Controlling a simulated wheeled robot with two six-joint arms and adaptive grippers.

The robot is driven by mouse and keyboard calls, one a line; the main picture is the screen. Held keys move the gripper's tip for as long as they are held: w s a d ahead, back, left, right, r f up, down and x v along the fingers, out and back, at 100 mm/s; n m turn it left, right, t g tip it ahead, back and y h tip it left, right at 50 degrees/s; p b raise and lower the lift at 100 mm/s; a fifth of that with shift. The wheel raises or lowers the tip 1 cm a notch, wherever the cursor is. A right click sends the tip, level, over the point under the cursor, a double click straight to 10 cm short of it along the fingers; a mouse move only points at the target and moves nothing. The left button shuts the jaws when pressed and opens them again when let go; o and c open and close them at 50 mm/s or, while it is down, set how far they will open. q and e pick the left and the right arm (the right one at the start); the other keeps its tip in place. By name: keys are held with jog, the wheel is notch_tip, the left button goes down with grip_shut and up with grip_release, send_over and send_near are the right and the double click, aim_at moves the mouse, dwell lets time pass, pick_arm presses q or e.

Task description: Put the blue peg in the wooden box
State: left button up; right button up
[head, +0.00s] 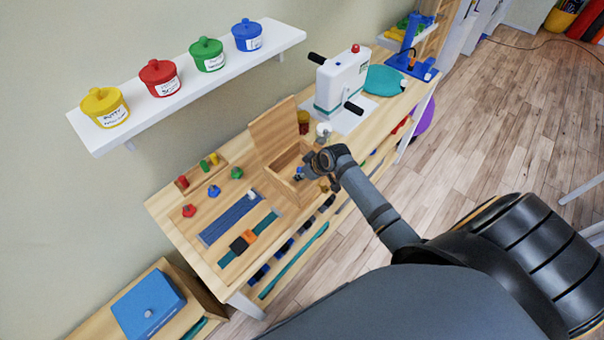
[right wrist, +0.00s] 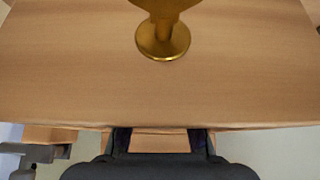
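The wooden box (head: 277,178) stands on the table with its lid (head: 273,131) raised. A small blue piece (head: 298,172) shows at the box's right side, close to my right gripper (head: 310,163). It may be the blue peg, but it is too small to tell, or to tell whether it is inside the box. In the right wrist view, the two dark fingers of my right gripper (right wrist: 161,141) are apart with nothing seen between them. The wooden peg rack (head: 194,185) holds a red peg, a green peg and a yellow peg. My left gripper is not in view.
A brass object (right wrist: 163,38) stands on the wood ahead of my right gripper. A brown jar (head: 304,122) and a white machine (head: 342,82) stand behind the box. Red, blue and green knobs (head: 214,191) and a blue strip (head: 230,218) lie to its left.

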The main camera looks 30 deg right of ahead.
jog(key=o, duration=0.3)
jog(key=shift+r, duration=0.1)
jog(key=v, duration=1.2)
